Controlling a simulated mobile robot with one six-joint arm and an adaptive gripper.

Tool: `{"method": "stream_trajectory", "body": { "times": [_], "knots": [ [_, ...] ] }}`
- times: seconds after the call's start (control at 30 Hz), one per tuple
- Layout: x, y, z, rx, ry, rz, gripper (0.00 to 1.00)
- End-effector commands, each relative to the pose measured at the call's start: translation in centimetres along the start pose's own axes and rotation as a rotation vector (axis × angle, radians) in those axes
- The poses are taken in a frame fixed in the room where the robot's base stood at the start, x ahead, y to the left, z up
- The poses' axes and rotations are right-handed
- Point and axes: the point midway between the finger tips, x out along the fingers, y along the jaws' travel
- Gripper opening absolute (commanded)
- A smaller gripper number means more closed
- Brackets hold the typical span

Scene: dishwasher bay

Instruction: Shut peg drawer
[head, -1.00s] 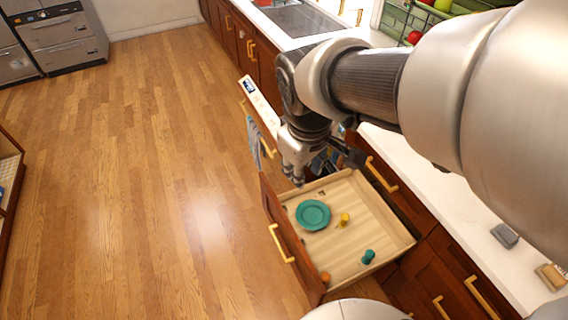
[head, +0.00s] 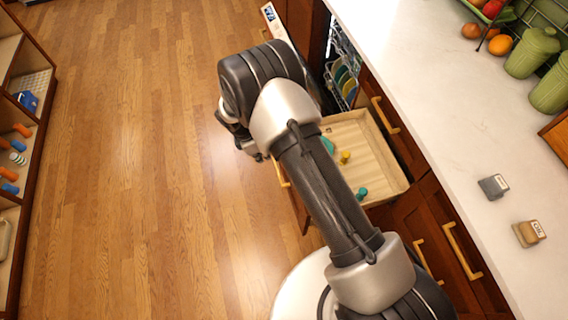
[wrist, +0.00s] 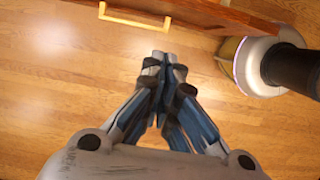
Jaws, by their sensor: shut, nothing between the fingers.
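The peg drawer (head: 376,137) stands pulled out from the cabinet below the counter in the head view. Inside it are a teal plate (head: 328,146), mostly hidden by my arm, a yellow peg (head: 345,157) and a teal peg (head: 362,193). Its yellow handle (head: 282,174) is partly covered by my arm; it also shows in the wrist view (wrist: 134,18) at the top. My gripper (wrist: 166,58) is shut and empty over the wooden floor, apart from the handle, on the outer side of the drawer front. In the head view the fingertips are hard to make out.
An open dishwasher with dishes (head: 342,82) is just beyond the drawer. The white counter (head: 440,100) on the right holds a grey block (head: 494,187), a tan block (head: 529,233) and green canisters (head: 532,52). A shelf (head: 30,110) stands at far left. The floor (head: 150,170) between is clear.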

Motion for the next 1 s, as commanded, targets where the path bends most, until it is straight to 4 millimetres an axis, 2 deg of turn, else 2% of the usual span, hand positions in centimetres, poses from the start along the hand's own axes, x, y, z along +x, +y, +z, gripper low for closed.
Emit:
{"method": "stream_trajectory", "body": {
  "times": [0.17, 0.5, 0.6, 0.8, 1.0],
  "knots": [
    [2.0, -0.1, -0.1, -0.008, -0.002, -0.004, 0.0],
    [9.2, -0.2, -0.1, -0.005, -0.001, -0.004, 0.0],
    [10.8, -0.1, 0.1, -0.004, -0.002, -0.003, 0.0],
    [11.0, -0.1, 3.0, -0.002, -0.001, -0.001, 0.0],
    [11.1, -0.1, 3.8, -0.005, -0.001, -0.002, 0.0]
  ]
}}
